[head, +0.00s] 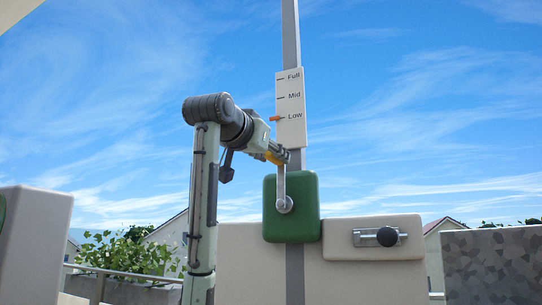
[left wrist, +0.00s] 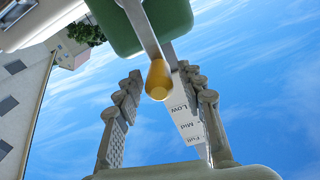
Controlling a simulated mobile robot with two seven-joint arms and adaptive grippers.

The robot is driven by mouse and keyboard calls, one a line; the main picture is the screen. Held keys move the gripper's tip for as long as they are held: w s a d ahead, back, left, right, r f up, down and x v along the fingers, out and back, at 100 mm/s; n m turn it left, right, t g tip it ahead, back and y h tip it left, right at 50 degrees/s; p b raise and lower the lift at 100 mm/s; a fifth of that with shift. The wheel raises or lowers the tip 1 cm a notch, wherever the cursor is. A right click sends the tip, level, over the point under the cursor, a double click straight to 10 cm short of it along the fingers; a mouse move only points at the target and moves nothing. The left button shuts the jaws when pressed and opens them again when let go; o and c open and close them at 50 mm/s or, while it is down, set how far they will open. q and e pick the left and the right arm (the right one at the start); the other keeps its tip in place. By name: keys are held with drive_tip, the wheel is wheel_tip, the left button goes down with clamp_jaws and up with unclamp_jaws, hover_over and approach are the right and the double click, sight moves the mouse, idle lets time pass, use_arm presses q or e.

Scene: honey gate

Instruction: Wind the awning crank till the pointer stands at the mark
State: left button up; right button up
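The crank (head: 282,185) is a grey arm on a green box (head: 308,215), standing upright from its hub. Its yellow handle (left wrist: 158,80) points toward the left wrist camera. My left gripper (head: 284,156) is at the crank's top end. In the left wrist view its fingers stand apart on either side of the handle, with a gap visible at least on the left. A white scale board (head: 291,130) on the post reads Full, Mid and Low from the top. The orange pointer (head: 275,119) stands at Low. My right gripper is not in view.
A beige panel (head: 345,252) with a black knob (head: 387,237) in a slotted plate is right of the green box. A stone wall (head: 490,265) stands far right, a pale block (head: 35,245) far left. Open sky surrounds the post.

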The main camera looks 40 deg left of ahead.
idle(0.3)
use_arm(q)
drive_tip(key=v, duration=1.2)
drive_tip(key=shift+f, duration=0.1)
idle(0.3)
